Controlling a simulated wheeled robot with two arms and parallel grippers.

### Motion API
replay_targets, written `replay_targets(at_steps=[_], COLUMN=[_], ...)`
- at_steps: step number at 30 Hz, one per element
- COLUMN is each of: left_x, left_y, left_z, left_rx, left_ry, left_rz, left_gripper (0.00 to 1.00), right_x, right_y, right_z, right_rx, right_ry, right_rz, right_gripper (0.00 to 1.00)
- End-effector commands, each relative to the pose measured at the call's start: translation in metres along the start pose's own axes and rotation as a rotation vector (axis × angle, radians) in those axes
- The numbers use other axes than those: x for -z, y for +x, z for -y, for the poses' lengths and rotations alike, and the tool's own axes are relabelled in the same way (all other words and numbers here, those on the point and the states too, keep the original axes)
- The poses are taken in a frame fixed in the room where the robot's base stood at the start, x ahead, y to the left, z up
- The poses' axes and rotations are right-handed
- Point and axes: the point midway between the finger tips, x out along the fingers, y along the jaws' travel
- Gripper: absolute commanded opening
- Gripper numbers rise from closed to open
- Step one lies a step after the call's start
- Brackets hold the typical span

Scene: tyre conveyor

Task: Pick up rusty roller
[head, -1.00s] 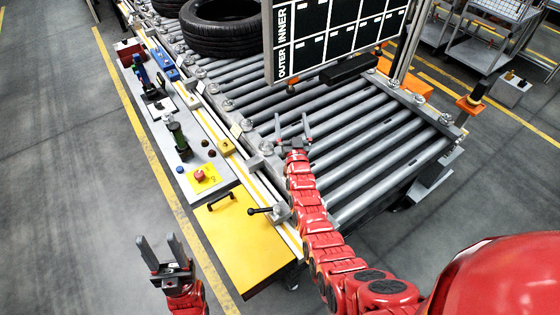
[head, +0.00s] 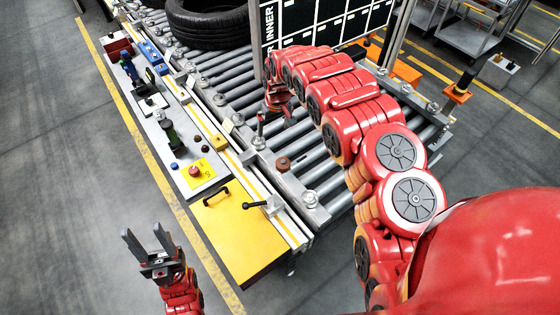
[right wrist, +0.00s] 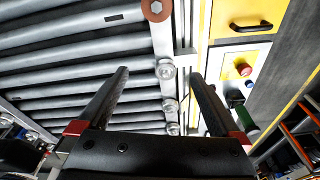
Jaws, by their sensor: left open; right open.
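The rusty roller (head: 283,164) is a small brown round piece on the conveyor's near side rail, behind the yellow cover's black lever. In the right wrist view the rusty roller (right wrist: 156,9) sits at the top edge, partly cut off, beyond the fingertips and apart from them. My right gripper (head: 276,118) is open and empty above the rail, farther along the conveyor than the roller; its fingers also show in the right wrist view (right wrist: 160,74). My left gripper (head: 147,240) is open and empty over the floor at the lower left.
Grey metal rollers like (head: 310,198) line the same rail. A black tyre (head: 205,28) lies on the conveyor at the back. A black board (head: 325,22) stands over the conveyor. A control panel (head: 180,150) and yellow cover (head: 240,235) flank it. The floor at left is clear.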

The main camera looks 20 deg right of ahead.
Motion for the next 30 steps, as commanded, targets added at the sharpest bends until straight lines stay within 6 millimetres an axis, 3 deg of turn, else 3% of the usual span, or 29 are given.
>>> replay_targets(at_steps=[1,3,7,21,25,30], left_x=[0.001,0.001,0.000,-0.015,-0.017,-0.018], left_y=[0.003,0.004,-0.001,-0.087,-0.103,-0.109], left_z=[0.000,0.000,0.000,-0.004,-0.005,-0.005], left_rx=[0.000,0.000,0.000,0.000,0.000,0.000], left_ry=[0.000,0.000,0.000,0.000,0.000,0.000], left_rz=[0.000,0.000,0.000,0.000,0.000,0.000], left_gripper=[0.50,0.50,0.50,0.50,0.50,0.50], right_x=[-0.013,-0.031,-0.048,-0.064,-0.067,-0.069], right_y=[-0.016,-0.028,-0.033,0.057,0.075,0.084], right_z=[-0.005,-0.009,-0.012,-0.014,-0.013,-0.014], right_rx=[-0.009,-0.016,-0.020,-0.019,-0.019,-0.020], right_ry=[0.000,0.001,0.002,0.003,0.002,0.002], right_rz=[0.054,0.119,0.178,0.177,0.177,0.176], right_gripper=[1.00,1.00,1.00,1.00,1.00,1.00])
